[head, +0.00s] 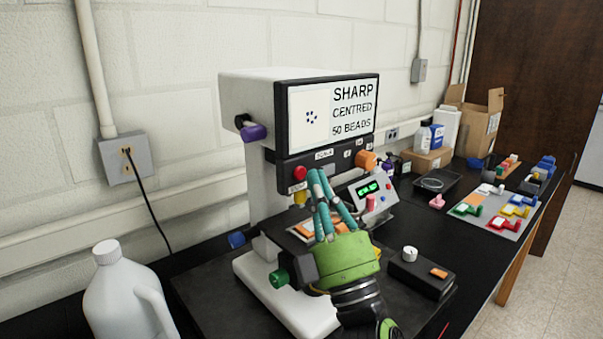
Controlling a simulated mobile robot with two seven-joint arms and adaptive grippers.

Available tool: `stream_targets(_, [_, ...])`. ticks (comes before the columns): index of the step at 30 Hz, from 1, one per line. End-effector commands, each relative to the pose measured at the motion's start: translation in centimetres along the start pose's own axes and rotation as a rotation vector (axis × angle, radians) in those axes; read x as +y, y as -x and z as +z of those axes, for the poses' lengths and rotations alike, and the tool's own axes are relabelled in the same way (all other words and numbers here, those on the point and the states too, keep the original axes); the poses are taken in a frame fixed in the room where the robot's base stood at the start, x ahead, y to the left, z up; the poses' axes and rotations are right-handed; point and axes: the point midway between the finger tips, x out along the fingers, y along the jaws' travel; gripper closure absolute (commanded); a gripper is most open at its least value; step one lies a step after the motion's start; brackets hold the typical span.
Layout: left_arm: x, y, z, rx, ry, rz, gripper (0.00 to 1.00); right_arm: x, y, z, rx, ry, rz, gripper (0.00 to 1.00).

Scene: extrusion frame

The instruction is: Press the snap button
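A microscope-like machine (262,185) stands on the dark bench. Its screen (333,112) reads "SHARP", "CENTRED" and "50 BEADS" beside a cluster of dark dots. Below the screen, a round red button (300,173) sits at the left of the dark control panel, with small labels above and below it, too small to read surely; it may be the snap button. My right gripper (318,174) has its teal fingers pointing up, tips together, just right of the red button. I cannot tell whether they touch the panel. The fingers hide part of the panel. My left gripper is not in view.
An orange knob (366,160), purple knob (254,132) and green knob (279,278) stick out from the machine. A box with a green display (362,205) stands close right of my fingers. A white jug (122,295) is at front left, a black control box (420,274) at right.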

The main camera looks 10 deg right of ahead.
Motion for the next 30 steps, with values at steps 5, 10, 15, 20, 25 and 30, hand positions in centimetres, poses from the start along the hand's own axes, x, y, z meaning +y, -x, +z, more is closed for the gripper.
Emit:
stream_targets(5, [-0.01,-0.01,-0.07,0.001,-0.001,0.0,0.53,-0.01,0.0,0.0,0.0,0.0,0.0,1.0])
stream_targets(10, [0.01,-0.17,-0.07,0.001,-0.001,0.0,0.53,-0.32,-0.27,0.02,0.0,-0.001,0.0,1.0])
stream_targets(15, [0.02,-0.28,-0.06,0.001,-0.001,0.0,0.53,-0.62,-0.6,0.0,0.0,-0.001,0.0,1.0])
stream_targets(20, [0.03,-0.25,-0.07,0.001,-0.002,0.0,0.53,-0.61,-0.61,-0.01,0.0,0.0,0.0,1.0])
stream_targets(25, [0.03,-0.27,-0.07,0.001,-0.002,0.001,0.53,-0.63,-0.62,0.0,0.0,0.0,0.0,1.0])
stream_targets(30, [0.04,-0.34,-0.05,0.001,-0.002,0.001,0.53,-0.75,-0.72,0.01,0.0,0.0,0.0,1.0])
